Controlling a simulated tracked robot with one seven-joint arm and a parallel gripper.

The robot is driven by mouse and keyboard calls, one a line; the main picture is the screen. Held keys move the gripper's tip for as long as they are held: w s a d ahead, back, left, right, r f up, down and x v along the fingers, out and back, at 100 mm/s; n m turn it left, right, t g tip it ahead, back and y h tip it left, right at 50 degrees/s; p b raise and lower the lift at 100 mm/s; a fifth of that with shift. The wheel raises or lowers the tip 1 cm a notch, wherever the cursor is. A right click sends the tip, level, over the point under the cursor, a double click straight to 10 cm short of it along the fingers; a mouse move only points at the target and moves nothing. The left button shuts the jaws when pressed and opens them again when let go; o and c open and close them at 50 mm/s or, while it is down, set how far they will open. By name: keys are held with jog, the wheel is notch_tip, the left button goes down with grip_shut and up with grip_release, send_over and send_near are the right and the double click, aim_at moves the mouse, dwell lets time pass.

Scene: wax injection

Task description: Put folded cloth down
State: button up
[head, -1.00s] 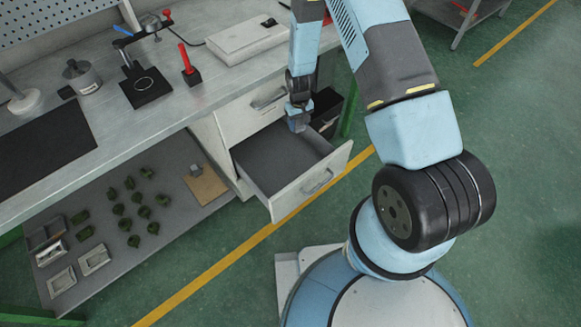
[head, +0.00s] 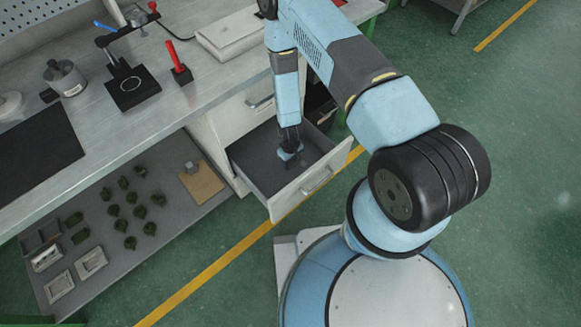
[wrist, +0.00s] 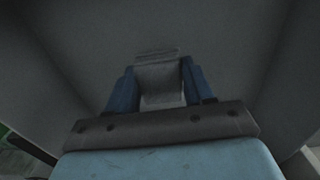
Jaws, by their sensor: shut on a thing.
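The folded cloth (wrist: 160,82) is grey and shows in the wrist view between the two blue fingers of my gripper (wrist: 158,75). My gripper is shut on it. In the head view, my gripper (head: 289,160) points down inside the open drawer (head: 304,190), near its middle. The cloth cannot be made out in the head view, and I cannot tell whether it touches the drawer floor.
Drawer walls stand close around my gripper. The workbench (head: 110,155) above carries a black clamp stand (head: 133,88), a red-handled tool (head: 180,72) and a pale flat box (head: 237,33). The lower shelf (head: 85,180) holds several small green pieces.

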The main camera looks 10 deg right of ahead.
aim_at(290, 167)
jog(key=shift+f, duration=2.6)
jog(key=o, duration=1.4)
notch_tip(290, 167, up, 12)
jog(key=shift+r, duration=0.1)
